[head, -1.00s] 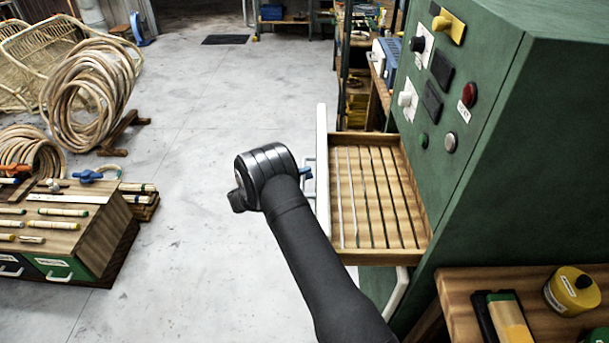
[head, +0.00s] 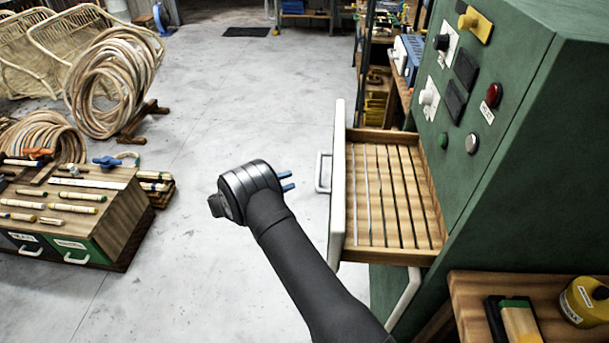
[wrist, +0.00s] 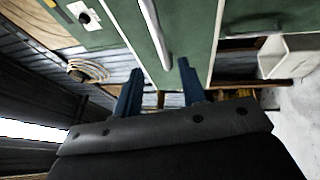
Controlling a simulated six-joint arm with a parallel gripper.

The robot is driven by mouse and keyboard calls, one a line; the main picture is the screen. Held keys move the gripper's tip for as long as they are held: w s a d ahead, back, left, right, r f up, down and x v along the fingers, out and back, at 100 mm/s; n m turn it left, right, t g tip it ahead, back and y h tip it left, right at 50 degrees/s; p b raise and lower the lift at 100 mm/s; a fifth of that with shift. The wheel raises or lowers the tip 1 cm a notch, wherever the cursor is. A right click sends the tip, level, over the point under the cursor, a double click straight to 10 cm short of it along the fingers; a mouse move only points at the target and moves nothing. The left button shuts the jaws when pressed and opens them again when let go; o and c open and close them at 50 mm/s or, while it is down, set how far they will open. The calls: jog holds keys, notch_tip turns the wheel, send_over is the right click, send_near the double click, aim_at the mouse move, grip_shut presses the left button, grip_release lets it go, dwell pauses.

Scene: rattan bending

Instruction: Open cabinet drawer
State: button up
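The green cabinet (head: 520,130) stands on the right with control knobs on its front. Its slatted wooden drawer (head: 392,195) is pulled well out, with a white front (head: 338,190) and a handle (head: 322,172) on the outer face.
A wooden bench (head: 465,300) with a yellow container (head: 585,302) is at the lower right. A low chest with rods (head: 130,215) and rattan coils (head: 112,75) are on the left. The grey floor (head: 240,100) between is clear.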

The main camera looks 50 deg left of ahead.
aim_at(321, 168)
jog(key=v, duration=0.6)
jog(key=x, duration=1.7)
jog(key=shift+w+d, duration=0.15)
jog(key=shift+w, duration=0.05)
jog(key=v, duration=1.6)
jog(key=shift+s, duration=0.15)
jog(key=shift+x, duration=8.35)
